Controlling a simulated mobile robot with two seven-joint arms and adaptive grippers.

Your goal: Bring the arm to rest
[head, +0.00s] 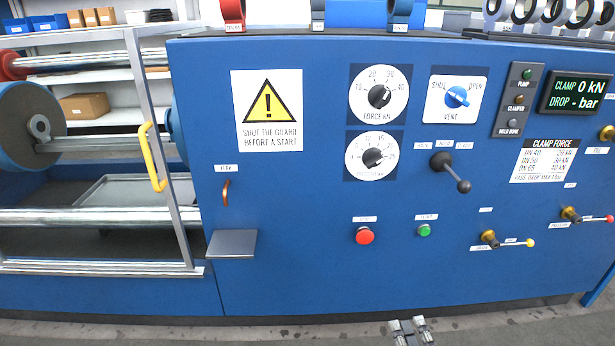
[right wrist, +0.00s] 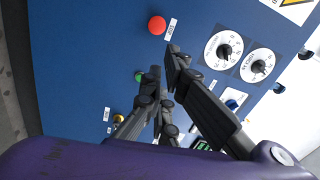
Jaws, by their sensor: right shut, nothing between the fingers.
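My right gripper (head: 411,329) shows at the bottom edge of the head view, in front of and below the blue panel (head: 300,275). Only its finger end is in the picture. In the right wrist view its dark fingers (right wrist: 164,70) are shut with nothing held. They appear in front of the panel, near the green button (right wrist: 139,76) and below the red button (right wrist: 157,25). I cannot tell the exact gap to the panel, but no contact shows. My left gripper is in neither view.
The panel carries a red button (head: 364,235), a green button (head: 424,230), a black lever (head: 452,172) and two brass valves with levers (head: 490,239) that stick out. A guard with a yellow handle (head: 153,157) stands at left. Grey floor (head: 290,335) is clear below.

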